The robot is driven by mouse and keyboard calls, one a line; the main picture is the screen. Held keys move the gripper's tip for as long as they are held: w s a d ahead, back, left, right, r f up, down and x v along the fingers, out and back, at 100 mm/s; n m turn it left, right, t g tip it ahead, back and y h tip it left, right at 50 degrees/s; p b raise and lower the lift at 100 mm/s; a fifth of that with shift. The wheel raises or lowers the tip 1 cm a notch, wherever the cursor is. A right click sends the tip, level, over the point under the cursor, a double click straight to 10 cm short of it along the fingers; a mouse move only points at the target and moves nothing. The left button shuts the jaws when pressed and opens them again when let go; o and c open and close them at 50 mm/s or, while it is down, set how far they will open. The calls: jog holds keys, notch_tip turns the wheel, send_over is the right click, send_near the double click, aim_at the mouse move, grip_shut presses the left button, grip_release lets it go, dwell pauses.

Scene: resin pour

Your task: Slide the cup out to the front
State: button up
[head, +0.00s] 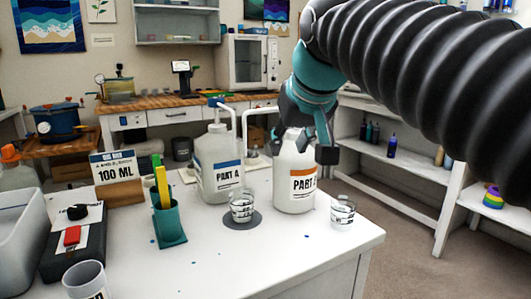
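A clear cup with dark markings (241,207) stands upright on a grey round disc (256,219), in front of the PART A bottle (217,165). A second clear marked cup (342,213) stands near the table's right edge, right of the PART B bottle (294,185). My gripper (304,145) is at the top of the PART B bottle, above and behind both cups and apart from them. It hides the top of that bottle. Its fingers are partly hidden, and I cannot tell whether they are open or shut.
A teal holder (169,225) with coloured sticks stands left of the disc. A white cup (86,280), a black box (75,244) and a 100 ML sign (117,167) are further left. The white table's (255,265) front middle is clear, apart from small blue specks.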

jog(key=s+d+f+m, duration=0.1)
jog(key=s+d+f, duration=0.3)
jog(key=f, duration=0.5)
jog(key=s+d+f+m+g+h, duration=0.1)
jog(key=s+d+f, duration=0.4)
jog(key=f, duration=0.5)
jog(key=s+d+f+m+h, duration=0.1)
jog(key=s+d+f, duration=0.4)
jog(key=s+f, duration=0.3)
jog(key=shift+f+m+g, duration=0.3)
jog(key=shift+f+g, duration=0.1)
jog(key=shift+f, duration=0.45)
jog(key=shift+s, duration=0.1)
